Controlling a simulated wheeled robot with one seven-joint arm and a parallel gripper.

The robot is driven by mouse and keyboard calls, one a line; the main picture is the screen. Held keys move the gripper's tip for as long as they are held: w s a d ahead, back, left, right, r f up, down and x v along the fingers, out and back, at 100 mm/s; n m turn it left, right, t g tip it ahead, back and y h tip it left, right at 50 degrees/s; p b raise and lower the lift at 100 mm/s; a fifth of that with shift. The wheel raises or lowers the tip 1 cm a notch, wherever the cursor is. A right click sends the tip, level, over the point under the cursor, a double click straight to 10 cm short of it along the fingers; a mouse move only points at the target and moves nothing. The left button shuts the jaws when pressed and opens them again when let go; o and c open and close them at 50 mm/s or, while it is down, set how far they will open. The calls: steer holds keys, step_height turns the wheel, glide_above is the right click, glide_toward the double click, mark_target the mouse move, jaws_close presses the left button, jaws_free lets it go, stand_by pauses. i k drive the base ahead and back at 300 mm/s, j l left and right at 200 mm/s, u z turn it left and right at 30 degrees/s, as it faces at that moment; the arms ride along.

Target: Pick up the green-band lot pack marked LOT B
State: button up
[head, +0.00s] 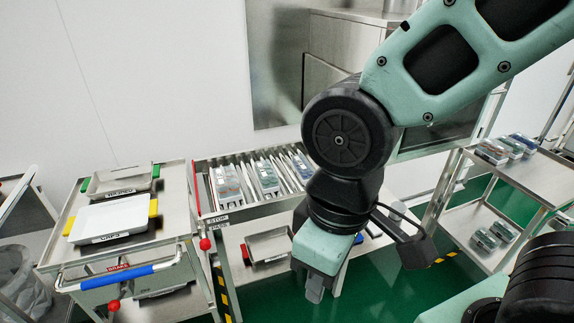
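Several small packs lie on the right cart. On its top shelf, a pack with a reddish band (491,152), a greenish pack (510,146) and a bluish pack (525,141) stand in a row. Two greenish-grey packs (483,240) (503,231) lie on its lower shelf. No LOT B marking is readable, so I cannot tell which one is the green-band lot pack. My gripper (318,285) points down in front of the middle bench, left of the right cart and apart from all these packs. Its fingers are partly hidden, and their opening is unclear.
The right cart (452,222) stands beyond my arm. A slotted rack (203,205) on the middle bench holds several packs. The left cart (60,250) bears a white-lidded CAPS tray (110,217) and another tray (120,181). Green floor is open in front of the bench.

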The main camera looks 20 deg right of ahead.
mark_target(268, 179)
steer(key=i+l+u, duration=0.1)
steer(key=i+u, duration=0.25)
steer(key=i+l+u, duration=0.15)
steer(key=u, duration=0.2)
steer(key=i+l+u, duration=0.35)
steer(key=i+j, duration=0.05)
steer(key=j, duration=0.05)
